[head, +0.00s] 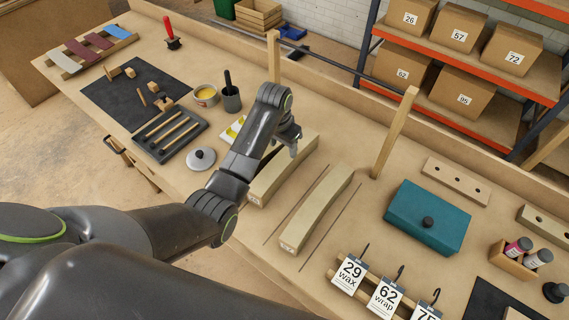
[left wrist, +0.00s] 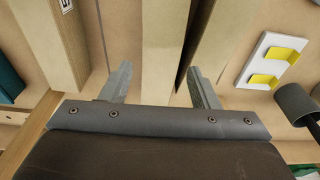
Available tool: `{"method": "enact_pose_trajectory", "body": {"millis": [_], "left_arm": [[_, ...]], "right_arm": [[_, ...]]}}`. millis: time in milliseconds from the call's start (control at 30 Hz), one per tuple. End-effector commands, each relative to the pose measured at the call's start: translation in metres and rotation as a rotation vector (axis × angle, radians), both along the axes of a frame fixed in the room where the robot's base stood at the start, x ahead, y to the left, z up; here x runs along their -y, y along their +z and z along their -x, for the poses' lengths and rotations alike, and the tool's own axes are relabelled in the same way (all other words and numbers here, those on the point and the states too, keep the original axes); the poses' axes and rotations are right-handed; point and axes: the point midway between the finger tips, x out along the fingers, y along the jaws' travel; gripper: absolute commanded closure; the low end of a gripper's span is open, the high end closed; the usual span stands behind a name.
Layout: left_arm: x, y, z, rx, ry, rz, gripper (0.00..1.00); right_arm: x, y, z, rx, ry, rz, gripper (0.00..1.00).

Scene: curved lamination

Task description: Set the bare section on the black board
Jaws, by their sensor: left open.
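Two long, slightly curved pale wooden sections lie side by side on the bench; I cannot tell which is the bare one. My left gripper (head: 287,140) is over the left section (head: 270,178), open. In the left wrist view its fingers (left wrist: 158,88) stand either side of a wooden section (left wrist: 165,35), which is not gripped; contact is unclear. The right section (head: 318,207) lies between two thin dark lines. A black board (head: 110,95) with small wooden pieces lies at the far left. Another black board (head: 485,305) is cut off at the lower right. My right gripper is out of view.
A dark tray (head: 160,145) of wooden rods, a yellow pot (head: 206,97) and a dark cup (head: 231,100) stand left of the sections. Upright wooden posts (head: 393,135) rise behind. A teal box (head: 428,217) and numbered tags (head: 385,297) are right.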

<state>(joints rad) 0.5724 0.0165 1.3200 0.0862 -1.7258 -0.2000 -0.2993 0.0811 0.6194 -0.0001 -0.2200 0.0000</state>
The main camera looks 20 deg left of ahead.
Motion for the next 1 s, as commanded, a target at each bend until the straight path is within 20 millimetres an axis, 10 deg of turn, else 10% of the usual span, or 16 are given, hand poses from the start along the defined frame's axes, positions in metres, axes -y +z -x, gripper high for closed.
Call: {"method": "enact_pose_trajectory", "body": {"millis": [733, 1000], "left_arm": [[0.000, -0.051, -0.005, 0.000, 0.000, 0.000, 0.45], [0.000, -0.051, -0.005, 0.000, 0.000, 0.000, 0.78]], "right_arm": [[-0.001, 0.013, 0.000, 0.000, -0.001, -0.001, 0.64], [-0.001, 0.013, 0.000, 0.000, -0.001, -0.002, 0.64]]}}
